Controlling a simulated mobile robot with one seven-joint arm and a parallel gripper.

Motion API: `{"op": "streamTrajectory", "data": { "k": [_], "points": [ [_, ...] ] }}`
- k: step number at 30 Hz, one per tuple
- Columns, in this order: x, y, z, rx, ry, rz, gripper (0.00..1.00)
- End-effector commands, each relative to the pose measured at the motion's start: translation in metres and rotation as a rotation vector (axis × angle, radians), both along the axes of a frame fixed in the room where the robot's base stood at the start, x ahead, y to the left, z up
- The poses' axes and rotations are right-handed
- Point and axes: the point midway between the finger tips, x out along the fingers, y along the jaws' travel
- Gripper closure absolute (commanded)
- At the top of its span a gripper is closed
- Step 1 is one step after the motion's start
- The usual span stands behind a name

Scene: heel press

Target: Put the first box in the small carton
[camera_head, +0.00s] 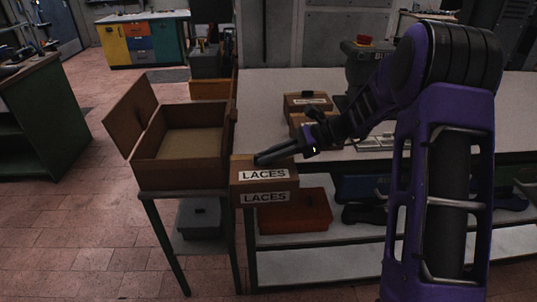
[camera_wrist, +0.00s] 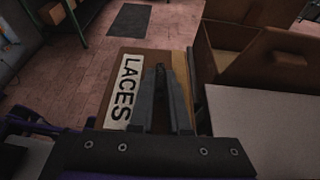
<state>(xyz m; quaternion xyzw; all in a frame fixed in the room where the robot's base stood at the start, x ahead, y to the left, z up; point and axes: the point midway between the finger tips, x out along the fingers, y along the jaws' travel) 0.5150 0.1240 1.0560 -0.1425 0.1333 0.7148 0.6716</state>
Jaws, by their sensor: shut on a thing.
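A brown box labelled LACES (camera_head: 244,168) is in my gripper (camera_head: 262,158), just in front of the white bench's left end. In the head view two LACES labels show one above the other; I cannot tell whether they belong to one box or two. In the wrist view the fingers (camera_wrist: 170,85) lie along the box (camera_wrist: 143,60), beside its label. An open brown carton (camera_head: 165,178) with its lid raised stands just left of the held box. It looks empty inside, and part of it shows at the upper right of the wrist view (camera_wrist: 235,65).
The carton stands on a narrow metal stand (camera_head: 155,225). More brown boxes (camera_head: 307,99) lie on the white bench (camera_head: 262,92), near my arm. A reddish box (camera_head: 300,214) is on the shelf below. A grey box (camera_head: 198,220) is under the stand. Open floor lies left.

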Motion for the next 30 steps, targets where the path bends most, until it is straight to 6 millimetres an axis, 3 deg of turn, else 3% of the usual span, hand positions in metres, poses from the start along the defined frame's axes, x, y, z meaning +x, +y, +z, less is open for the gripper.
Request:
{"op": "streamTrajectory", "data": {
  "k": [8, 14, 21, 30],
  "points": [
    [-0.001, -0.012, -0.011, 0.001, 0.004, -0.072, 1.0],
    [-0.005, -0.059, -0.053, 0.002, 0.011, -0.343, 1.0],
    [-0.022, -0.112, -0.099, 0.002, 0.007, -0.62, 1.0],
    [-0.029, -0.124, -0.111, 0.001, -0.001, -0.685, 1.0]
  ]
}}
